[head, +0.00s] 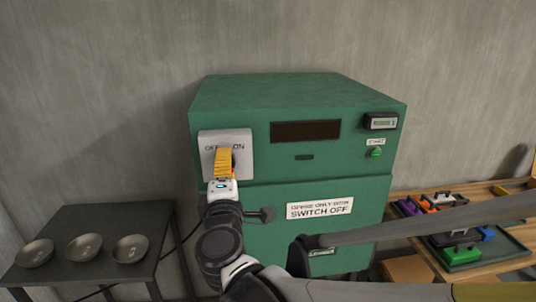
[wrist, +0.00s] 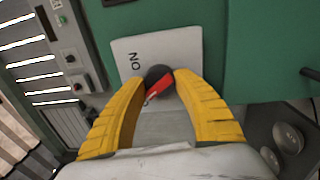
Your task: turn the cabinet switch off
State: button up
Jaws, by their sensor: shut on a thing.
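The green cabinet (head: 300,105) stands against the wall in the head view. In the wrist view the switch is a round black knob (wrist: 157,73) with a red pointer mark (wrist: 160,91) lying at a slant. My gripper (wrist: 160,84) is shut on the knob, one finger on each side. ON shows beside it on the plate (wrist: 186,47); OFF is not readable there.
Lower on the cabinet is a SWITCH OFF sign (head: 319,208); a green start button (head: 376,153) is at upper right. Several metal bowls (head: 84,247) stand on a dark table (head: 112,216) at left. A workbench (head: 513,258) with coloured items is at right.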

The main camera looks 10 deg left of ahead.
jog(key=shift+n, duration=0.9)
jog(key=o, duration=1.2)
jog(key=shift+s, duration=0.1)
jog(key=v, duration=1.2)
jog(key=shift+d, duration=0.15)
